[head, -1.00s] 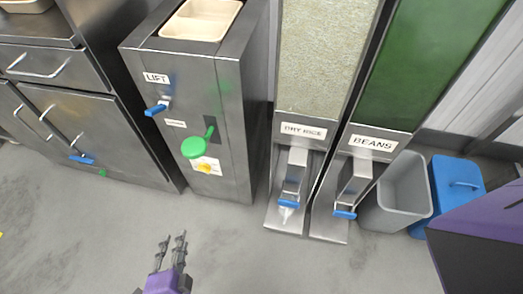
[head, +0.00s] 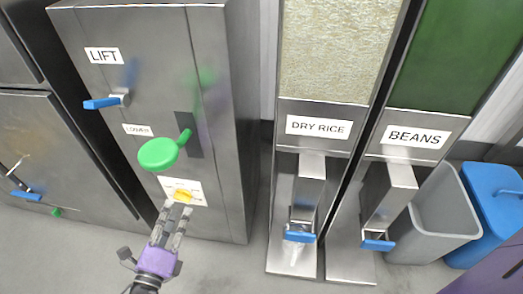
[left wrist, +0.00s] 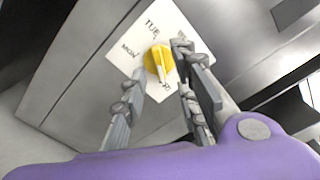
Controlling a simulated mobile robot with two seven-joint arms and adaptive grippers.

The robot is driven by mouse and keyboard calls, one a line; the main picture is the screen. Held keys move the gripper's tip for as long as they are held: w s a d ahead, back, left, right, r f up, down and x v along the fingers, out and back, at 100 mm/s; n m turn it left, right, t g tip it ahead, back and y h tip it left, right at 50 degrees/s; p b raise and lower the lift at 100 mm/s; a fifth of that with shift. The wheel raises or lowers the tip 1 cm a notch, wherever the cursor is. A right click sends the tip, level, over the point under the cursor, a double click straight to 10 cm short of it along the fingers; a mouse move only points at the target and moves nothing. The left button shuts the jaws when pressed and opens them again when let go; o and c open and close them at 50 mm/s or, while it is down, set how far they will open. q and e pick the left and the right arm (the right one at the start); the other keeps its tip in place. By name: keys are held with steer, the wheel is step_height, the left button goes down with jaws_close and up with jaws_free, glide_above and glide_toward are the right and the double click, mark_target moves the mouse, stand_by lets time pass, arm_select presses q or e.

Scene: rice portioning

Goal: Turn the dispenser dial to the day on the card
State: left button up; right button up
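The yellow dial (head: 183,196) sits on a white card (head: 169,186) low on the front of the steel dispenser cabinet (head: 215,60). In the left wrist view the dial (left wrist: 158,60) is on the card (left wrist: 125,58), which shows TUE, MON and partly hidden letters. A pale mark on the dial points down in that view. My left gripper (head: 178,222) is just below the dial in the head view. In the wrist view my left gripper (left wrist: 158,88) is open, its fingers apart on either side of the dial; contact is unclear. No separate day card shows.
A green round handle (head: 159,153) and a blue LIFT lever (head: 106,101) stick out above the dial. DRY RICE (head: 318,127) and BEANS (head: 416,137) dispensers stand to the right, then a grey bin (head: 440,220) and a blue bin (head: 493,200).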

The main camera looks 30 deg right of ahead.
mark_target(181, 201)
arm_select(q)
steer(key=shift+b+x, duration=0.65)
steer(key=shift+x, duration=1.55)
steer(key=shift+s, duration=0.1)
jaws_close()
